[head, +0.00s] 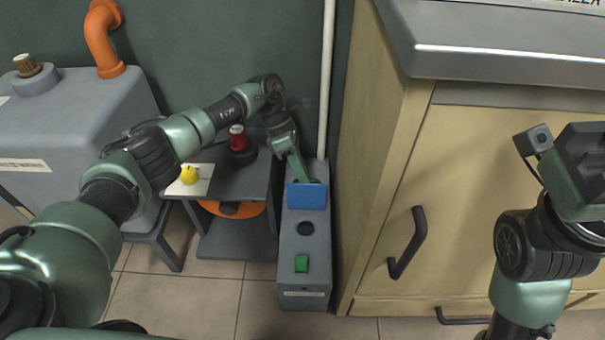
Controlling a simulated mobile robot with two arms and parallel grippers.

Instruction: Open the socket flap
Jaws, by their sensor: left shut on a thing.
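The blue socket flap (307,197) is on the top of a narrow grey box (304,262) standing on the floor beside the wooden cabinet. My left gripper (299,176) reaches down from the far side and is shut on the flap near its far edge. The fingertips are partly hidden behind the flap, and so is whatever lies under it. The flap's exact tilt is hard to tell. My right arm is at the right edge of the view, with its wrist (575,165) in front of the cabinet; its fingers cannot be made out.
The grey box also has a dark round hole (305,228) and a green switch (302,263). A small dark table (235,184) at its left holds a red-topped object (238,138) and a yellow item (189,174). The wooden cabinet (470,190) closes off the right side. A white pipe (326,80) runs behind.

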